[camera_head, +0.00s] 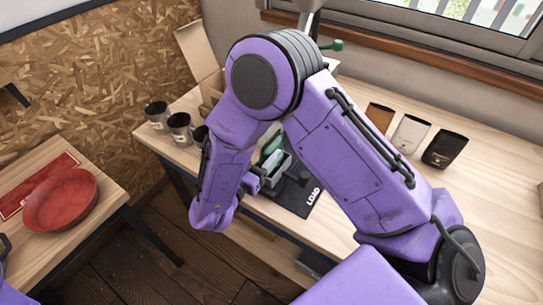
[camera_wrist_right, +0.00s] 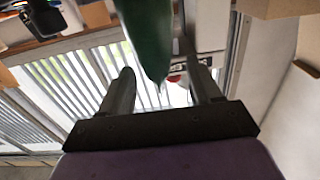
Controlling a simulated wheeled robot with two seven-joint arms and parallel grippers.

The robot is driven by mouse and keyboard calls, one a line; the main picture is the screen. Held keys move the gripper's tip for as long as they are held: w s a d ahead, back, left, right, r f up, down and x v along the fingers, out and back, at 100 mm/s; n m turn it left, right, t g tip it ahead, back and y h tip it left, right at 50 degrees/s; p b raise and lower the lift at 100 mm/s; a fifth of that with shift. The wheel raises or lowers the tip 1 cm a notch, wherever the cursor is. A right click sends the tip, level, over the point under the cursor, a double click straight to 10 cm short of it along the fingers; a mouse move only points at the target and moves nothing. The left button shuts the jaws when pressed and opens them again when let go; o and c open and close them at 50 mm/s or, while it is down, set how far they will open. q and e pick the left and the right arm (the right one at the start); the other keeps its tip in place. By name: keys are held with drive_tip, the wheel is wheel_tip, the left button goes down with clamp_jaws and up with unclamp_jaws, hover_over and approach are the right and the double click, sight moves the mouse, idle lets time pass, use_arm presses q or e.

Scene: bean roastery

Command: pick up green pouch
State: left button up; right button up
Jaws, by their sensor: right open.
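The green pouch (camera_head: 272,151) shows in part in the head view, by a small grey box on the dark mat, partly hidden by my right arm. In the right wrist view the green pouch (camera_wrist_right: 148,35) reaches down from the top edge, between the two fingers. My right gripper (camera_head: 257,180) is beside the grey box in the head view, mostly hidden by its own wrist. In the wrist view its fingers (camera_wrist_right: 157,75) stand apart, with gaps beside the pouch. I cannot tell whether either finger touches it. My left gripper does not show.
A black mat marked LOAD (camera_head: 300,196) lies on the wooden bench (camera_head: 345,225). Brown (camera_head: 380,117), white (camera_head: 410,133) and black (camera_head: 444,149) pouches stand at the right. Dark cups (camera_head: 180,129) and an open carton (camera_head: 199,52) stand left. A red bowl (camera_head: 60,200) sits on another table.

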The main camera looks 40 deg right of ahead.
sight(271, 145)
drive_tip(key=p+x, duration=0.1)
drive_tip(key=x, duration=0.3)
drive_tip(key=shift+d+r, duration=0.1)
drive_tip(key=shift+r, duration=0.05)
drive_tip(key=shift+d, duration=0.1)
drive_tip(key=shift+s, duration=0.15)
drive_tip(key=shift+c, duration=1.2)
clamp_jaws()
drive_tip(key=shift+r, duration=0.1)
